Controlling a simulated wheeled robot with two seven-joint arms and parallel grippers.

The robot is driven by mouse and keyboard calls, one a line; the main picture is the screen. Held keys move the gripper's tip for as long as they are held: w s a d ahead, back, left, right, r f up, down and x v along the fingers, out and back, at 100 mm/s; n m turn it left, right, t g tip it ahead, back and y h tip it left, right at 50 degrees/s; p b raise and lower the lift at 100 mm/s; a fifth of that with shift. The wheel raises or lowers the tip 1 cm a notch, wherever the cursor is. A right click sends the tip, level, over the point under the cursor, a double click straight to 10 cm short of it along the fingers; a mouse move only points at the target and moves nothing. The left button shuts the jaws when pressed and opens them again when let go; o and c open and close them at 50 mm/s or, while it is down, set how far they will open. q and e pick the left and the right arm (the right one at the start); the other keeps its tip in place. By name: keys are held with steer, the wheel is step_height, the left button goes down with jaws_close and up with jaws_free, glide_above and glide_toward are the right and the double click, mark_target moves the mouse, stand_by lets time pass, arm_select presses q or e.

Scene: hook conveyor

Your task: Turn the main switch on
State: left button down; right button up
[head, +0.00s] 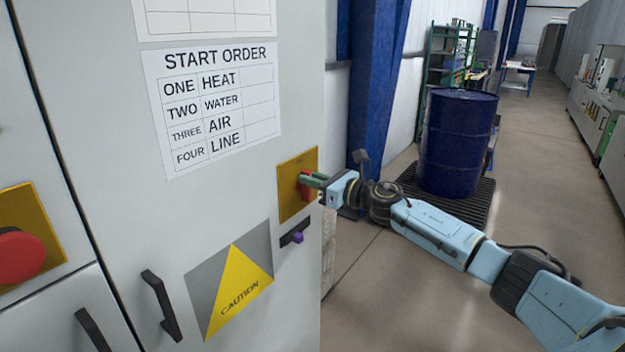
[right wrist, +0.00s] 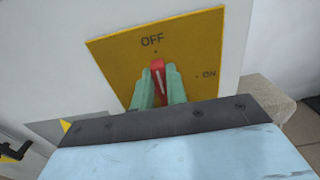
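The main switch is a red knob (right wrist: 157,68) on a yellow plate (head: 297,183) at the right edge of the grey cabinet. In the right wrist view the plate (right wrist: 205,45) reads OFF at the top and ON at the right. The white line on the knob points up, close to OFF. My right gripper (head: 310,182) is at the knob, with its green fingers (right wrist: 159,85) on both sides of it, closed around it. The plate's lower part is hidden behind the gripper. My left gripper is not in view.
A red round button (head: 18,256) is at the far left. Black handles (head: 161,305) and a caution sign (head: 238,282) are lower on the cabinet. A blue drum (head: 457,142) stands on a black pallet behind my right arm. Open floor lies to the right.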

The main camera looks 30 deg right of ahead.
jaws_close()
steer(key=shift+w+d+f+m+p, duration=0.15)
steer(key=shift+d+f+m+p, duration=0.45)
steer(key=shift+m, duration=2.35)
steer(key=shift+w+d+f+m+p, duration=0.2)
steer(key=shift+m+p, duration=0.75)
steer(key=shift+m, duration=2.05)
steer(key=shift+w+d+f+m+p, duration=0.15)
steer(key=shift+d+f+m+p, duration=0.45)
steer(key=shift+m, duration=2.35)
steer(key=shift+a+r, duration=0.1)
steer(key=shift+a, duration=0.15)
steer(key=o, duration=0.6)
jaws_free()
